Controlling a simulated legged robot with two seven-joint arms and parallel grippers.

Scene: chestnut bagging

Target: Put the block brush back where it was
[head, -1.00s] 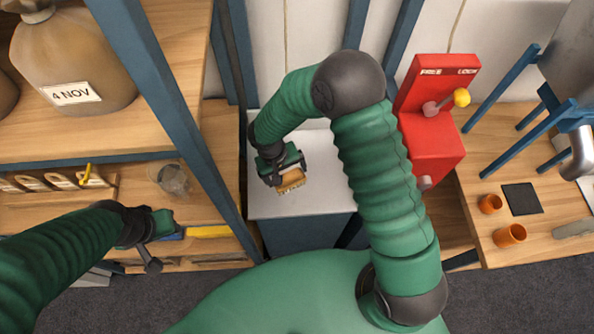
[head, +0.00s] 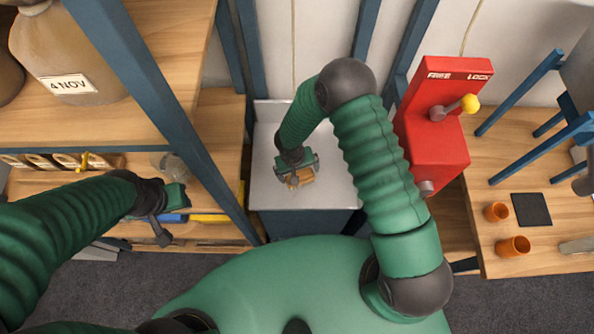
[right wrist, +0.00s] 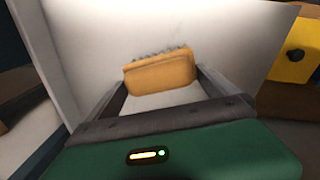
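The block brush (head: 302,181) has a tan wooden block and short dark bristles. It also shows in the right wrist view (right wrist: 160,73), between the two fingertips, with its bristles on the far side. My right gripper (head: 297,174) is shut on the brush's ends, over the pale grey top (head: 335,190) of a bench. I cannot tell whether the brush touches that top. In the right wrist view my right gripper (right wrist: 162,78) spans the block's length. My left gripper (head: 175,198) is by the lower left shelf; its fingers are not clear enough to judge.
A blue post (head: 165,100) stands between the left shelves and the bench. A red lever box (head: 435,130) with a yellow knob is on the right. Orange cups (head: 513,246) and a dark square mat (head: 531,210) lie on the right table. A clear jar (head: 176,168) stands on the left shelf.

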